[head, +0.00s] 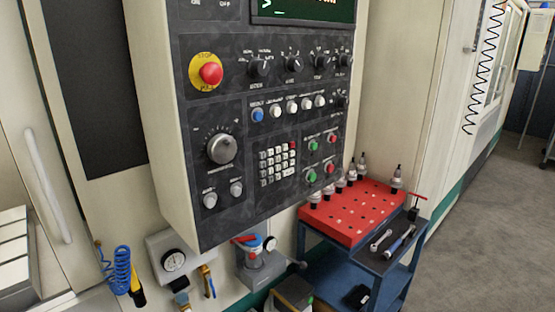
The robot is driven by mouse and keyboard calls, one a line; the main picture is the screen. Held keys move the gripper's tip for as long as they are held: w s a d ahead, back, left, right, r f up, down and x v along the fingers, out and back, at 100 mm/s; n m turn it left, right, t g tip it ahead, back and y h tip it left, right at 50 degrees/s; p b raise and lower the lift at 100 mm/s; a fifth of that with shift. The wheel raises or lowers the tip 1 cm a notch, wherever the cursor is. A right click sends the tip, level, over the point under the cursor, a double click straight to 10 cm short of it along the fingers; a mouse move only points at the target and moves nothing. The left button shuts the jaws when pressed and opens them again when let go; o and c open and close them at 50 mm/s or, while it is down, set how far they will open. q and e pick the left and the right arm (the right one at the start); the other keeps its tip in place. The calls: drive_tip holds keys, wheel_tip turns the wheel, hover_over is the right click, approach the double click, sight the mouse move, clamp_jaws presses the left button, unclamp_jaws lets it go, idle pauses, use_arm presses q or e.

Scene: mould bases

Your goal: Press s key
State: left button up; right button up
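A small keypad (278,163) with white keys and one red key is on the lower middle of a dark machine control panel (230,123). The key letters are too small to read, so I cannot tell which is the s key. A dark green screen (305,10) with a prompt and cursor shows at the top, partly cut off. Neither of my grippers is in view.
The panel has a red stop button (210,73), a large dial (222,149), several knobs and coloured buttons. Below right stands a blue cart with a red tool tray (352,212) holding several tool holders. Open grey floor (490,190) lies at the right.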

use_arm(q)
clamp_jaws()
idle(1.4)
